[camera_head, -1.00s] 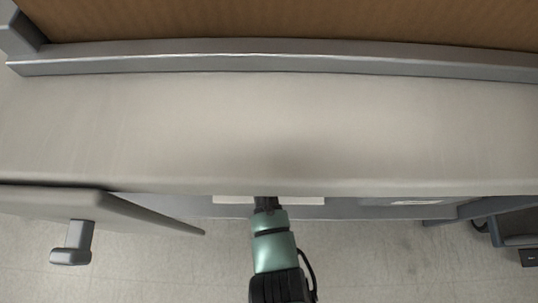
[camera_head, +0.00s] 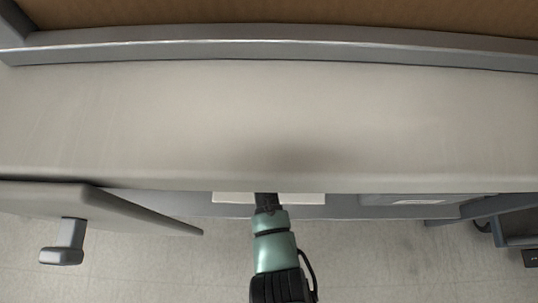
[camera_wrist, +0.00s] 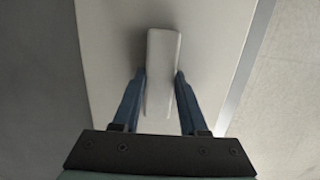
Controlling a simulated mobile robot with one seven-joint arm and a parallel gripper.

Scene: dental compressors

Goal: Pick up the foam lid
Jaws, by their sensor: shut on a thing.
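My gripper (camera_wrist: 160,78) has its two blue fingers on either side of a pale upright block (camera_wrist: 162,75) and is shut on it. The block looks like the grip of the foam lid. Behind it lies a pale flat panel (camera_wrist: 110,40), likely the lid's body; I cannot clearly tell where block and panel join. In the head view my gripper (camera_head: 266,200) reaches under the front edge of the counter. A thin pale strip (camera_head: 235,198) shows there on both sides of it, probably the same panel. The rest is hidden under the counter.
A wide beige counter top (camera_head: 270,120) overhangs my gripper, with a grey rail (camera_head: 270,45) along its back. An open door (camera_head: 110,208) with a grey handle (camera_head: 66,240) stands at the left. Grey framing (camera_head: 515,222) is at the right. Floor (camera_head: 380,260) shows in front.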

